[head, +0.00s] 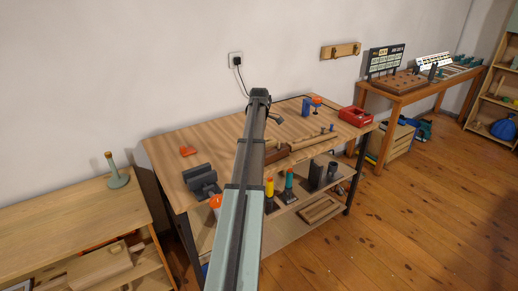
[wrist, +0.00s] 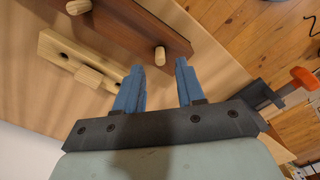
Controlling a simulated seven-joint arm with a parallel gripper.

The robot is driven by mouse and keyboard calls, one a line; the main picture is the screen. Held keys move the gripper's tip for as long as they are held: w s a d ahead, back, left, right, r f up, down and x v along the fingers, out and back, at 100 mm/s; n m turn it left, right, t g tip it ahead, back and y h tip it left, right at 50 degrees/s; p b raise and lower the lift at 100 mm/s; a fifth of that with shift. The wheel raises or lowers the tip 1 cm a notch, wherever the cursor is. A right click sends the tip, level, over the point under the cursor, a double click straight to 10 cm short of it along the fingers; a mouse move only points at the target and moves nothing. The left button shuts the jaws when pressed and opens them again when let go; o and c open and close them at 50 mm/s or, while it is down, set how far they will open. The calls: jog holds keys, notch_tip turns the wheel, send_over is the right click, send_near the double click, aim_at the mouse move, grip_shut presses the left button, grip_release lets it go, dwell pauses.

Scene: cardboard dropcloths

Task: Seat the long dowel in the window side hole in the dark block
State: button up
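The dark block (wrist: 130,22) is a long brown bar across the top of the wrist view; in the head view it (head: 277,156) lies on the workbench, partly behind my arm. Pale dowels show at the dark block: one (wrist: 160,56) near its right part and one (wrist: 78,7) at the top left. Another short pale dowel (wrist: 88,76) shows at the pale block (wrist: 60,45), which has dark holes. My gripper (wrist: 159,65) is open, its blue fingers apart, with the right dowel just beyond and between the tips. I cannot tell whether they touch or which dowel is the long one.
An orange handle (wrist: 302,77) is right of my gripper in the wrist view. The left bench top is mostly clear.

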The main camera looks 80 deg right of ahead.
notch_tip(320, 180, up, 8)
jog(key=shift+r, duration=0.2)
dwell(0.7)
